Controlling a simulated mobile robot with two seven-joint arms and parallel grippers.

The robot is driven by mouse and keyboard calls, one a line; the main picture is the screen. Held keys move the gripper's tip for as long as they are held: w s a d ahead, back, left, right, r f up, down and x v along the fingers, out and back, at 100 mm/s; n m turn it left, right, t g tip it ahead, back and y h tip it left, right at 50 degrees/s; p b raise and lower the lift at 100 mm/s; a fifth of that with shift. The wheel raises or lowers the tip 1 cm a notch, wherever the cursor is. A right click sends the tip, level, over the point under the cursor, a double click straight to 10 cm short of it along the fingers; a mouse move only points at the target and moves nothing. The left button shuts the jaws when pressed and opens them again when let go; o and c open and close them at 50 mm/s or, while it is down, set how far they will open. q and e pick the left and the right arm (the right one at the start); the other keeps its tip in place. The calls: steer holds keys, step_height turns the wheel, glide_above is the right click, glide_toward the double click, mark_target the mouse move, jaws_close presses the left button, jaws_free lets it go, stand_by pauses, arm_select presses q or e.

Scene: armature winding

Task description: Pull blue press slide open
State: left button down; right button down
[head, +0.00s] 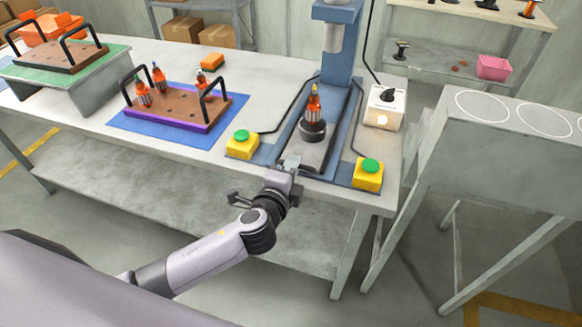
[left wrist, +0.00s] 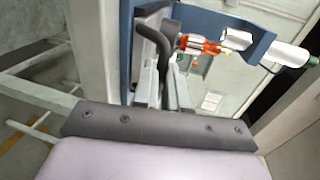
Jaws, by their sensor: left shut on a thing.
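The blue press (head: 338,50) stands at the right end of the workbench, its column and base blue. Its grey slide (head: 312,156) lies on the base at the front. An orange and dark armature (head: 314,103) stands upright in a dark round holder (head: 312,131) on the slide. My left gripper (head: 290,164) is at the slide's front edge, shut on the slide's handle. In the left wrist view the dark bent handle (left wrist: 154,38) runs down between my gripper's fingers (left wrist: 166,88). My right gripper is not in view.
Yellow boxes with green buttons (head: 242,144) (head: 368,174) flank the slide. A white switch box (head: 385,106) stands to the right. A purple-edged tray (head: 205,126) with armatures lies on a blue mat (head: 122,131). A grey stand (head: 470,130) is at the right.

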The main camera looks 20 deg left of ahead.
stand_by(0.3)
arm_select(q)
steer(key=c, duration=1.2)
jaws_free()
steer(key=shift+o, duration=0.2)
steer(key=shift+s, duration=0.15)
steer(key=v, duration=0.7)
steer(key=s+a+f+n+g, duration=0.2)
steer(key=s+a+f+n, duration=0.1)
steer(key=s+f+n, duration=0.4)
steer(key=s+a+f+n+g+h, duration=0.1)
steer(key=s+a+f+n+g, duration=0.2)
steer(key=s+f+n, duration=0.5)
steer(key=shift+s+f+n+h, duration=0.2)
steer(key=shift+s+n+h, duration=0.1)
steer(key=shift+s+n, duration=0.4)
